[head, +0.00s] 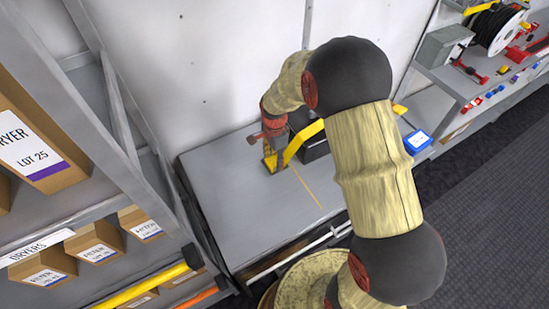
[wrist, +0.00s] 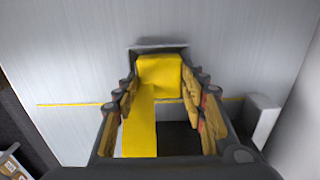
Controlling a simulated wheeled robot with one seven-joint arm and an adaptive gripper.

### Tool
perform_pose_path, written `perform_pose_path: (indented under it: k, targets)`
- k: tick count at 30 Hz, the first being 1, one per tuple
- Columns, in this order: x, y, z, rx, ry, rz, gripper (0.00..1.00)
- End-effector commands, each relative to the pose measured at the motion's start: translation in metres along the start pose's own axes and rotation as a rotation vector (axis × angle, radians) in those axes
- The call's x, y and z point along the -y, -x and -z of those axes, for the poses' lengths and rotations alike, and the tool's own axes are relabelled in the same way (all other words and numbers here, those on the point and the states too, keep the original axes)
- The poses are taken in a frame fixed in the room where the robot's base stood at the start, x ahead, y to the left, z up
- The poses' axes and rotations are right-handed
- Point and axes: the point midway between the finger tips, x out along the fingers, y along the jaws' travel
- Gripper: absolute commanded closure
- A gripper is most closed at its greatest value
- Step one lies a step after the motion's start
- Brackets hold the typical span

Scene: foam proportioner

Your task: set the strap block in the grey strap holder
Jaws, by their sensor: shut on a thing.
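The yellow strap block (wrist: 158,72) is between the fingers of my gripper (wrist: 158,84), which is shut on it. In the head view the block (head: 270,161) is low over the grey bench top, partly hidden by my gripper (head: 272,148). A yellow strap (wrist: 140,125) runs from the block toward the camera; it also shows in the head view (head: 302,140), crossing a dark case. A grey piece (wrist: 158,44), perhaps the strap holder, shows just beyond the block, which hides most of it. I cannot tell whether the block touches it.
The dark case (head: 316,150) stands on the grey bench (head: 235,205) beside my gripper. A thin yellow line (head: 305,187) crosses the bench. A small grey block (wrist: 264,118) is at the right in the wrist view. Shelves with cartons (head: 97,248) are at left; the bench's front is clear.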

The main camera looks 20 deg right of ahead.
Motion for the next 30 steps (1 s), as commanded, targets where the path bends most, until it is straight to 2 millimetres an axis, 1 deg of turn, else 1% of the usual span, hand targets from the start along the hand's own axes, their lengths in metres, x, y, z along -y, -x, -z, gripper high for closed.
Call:
perform_pose_path:
  k: [2, 10, 20, 23, 26, 30]
  targets:
    - [0.000, 0.000, 0.000, 0.000, 0.000, 0.000, 0.55]
    - [0.000, 0.000, 0.000, 0.000, 0.000, 0.000, 0.40]
    - [0.000, 0.002, 0.000, 0.000, 0.000, 0.000, 0.40]
    - [0.001, 0.010, 0.000, 0.000, 0.000, 0.001, 0.40]
    - [0.001, 0.025, 0.000, 0.000, 0.000, 0.002, 0.40]
    - [0.001, 0.055, 0.000, -0.001, 0.000, 0.003, 0.40]
